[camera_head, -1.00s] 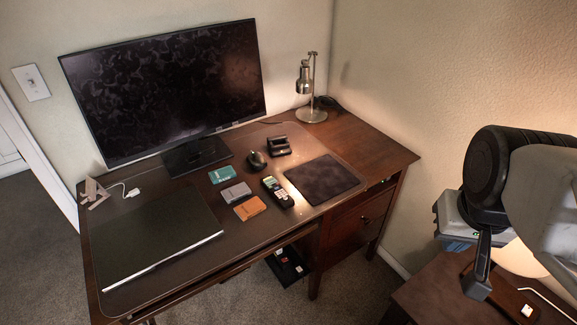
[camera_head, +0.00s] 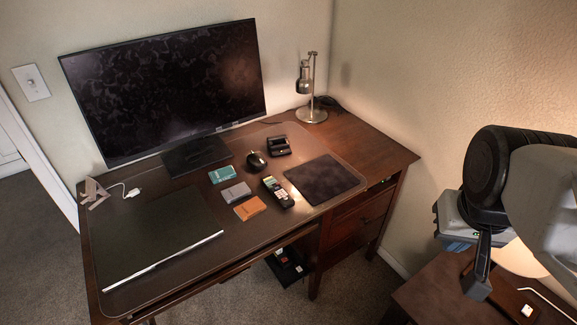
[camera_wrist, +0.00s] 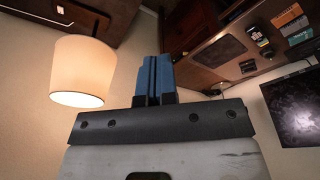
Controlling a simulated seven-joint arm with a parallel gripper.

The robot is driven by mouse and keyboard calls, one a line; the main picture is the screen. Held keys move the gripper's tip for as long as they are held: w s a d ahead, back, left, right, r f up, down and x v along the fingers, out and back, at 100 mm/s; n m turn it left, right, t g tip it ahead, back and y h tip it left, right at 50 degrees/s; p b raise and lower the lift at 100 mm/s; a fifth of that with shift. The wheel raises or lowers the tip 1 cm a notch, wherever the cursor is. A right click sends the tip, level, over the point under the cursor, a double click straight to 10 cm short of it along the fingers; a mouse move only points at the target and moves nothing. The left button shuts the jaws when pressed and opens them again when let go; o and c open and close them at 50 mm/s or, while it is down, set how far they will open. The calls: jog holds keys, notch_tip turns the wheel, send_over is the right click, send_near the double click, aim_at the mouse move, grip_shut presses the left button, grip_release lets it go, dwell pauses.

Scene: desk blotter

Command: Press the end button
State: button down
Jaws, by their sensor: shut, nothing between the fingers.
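A dark phone handset (camera_head: 278,191) with a small screen and a keypad lies face up on the desk blotter (camera_head: 309,217), left of a dark mouse pad. Its single keys are too small to tell apart, so I cannot pick out the end button. The handset also shows small in the wrist view (camera_wrist: 259,35). My gripper (camera_wrist: 154,76) has blue fingers, which are together with nothing between them.
A black cradle (camera_head: 279,146), a mouse (camera_head: 256,161) and several small cases or wallets lie near the handset. A monitor (camera_head: 170,90) and a metal lamp (camera_head: 306,88) stand behind. A closed laptop (camera_head: 155,240) lies left. A shaded lamp (camera_wrist: 78,70) is close to my gripper.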

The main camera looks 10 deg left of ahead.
jog(key=w+a+n+h, duration=0.1)
jog(key=w+a+n, duration=0.15)
jog(key=w, duration=0.55)
jog(key=w+a+n+h, duration=0.2)
jog(key=w+n, duration=0.1)
jog(key=w, duration=0.4)
jog(key=n+t+h, duration=0.3)
jog(key=n+t, duration=0.2)
jog(key=n, duration=0.9)
send_over(278, 184)
notch_tip(278, 184, down, 21)
jog(key=shift+f, duration=0.2)
jog(key=shift+f, duration=0.1)
jog(key=shift+f, duration=4.3)
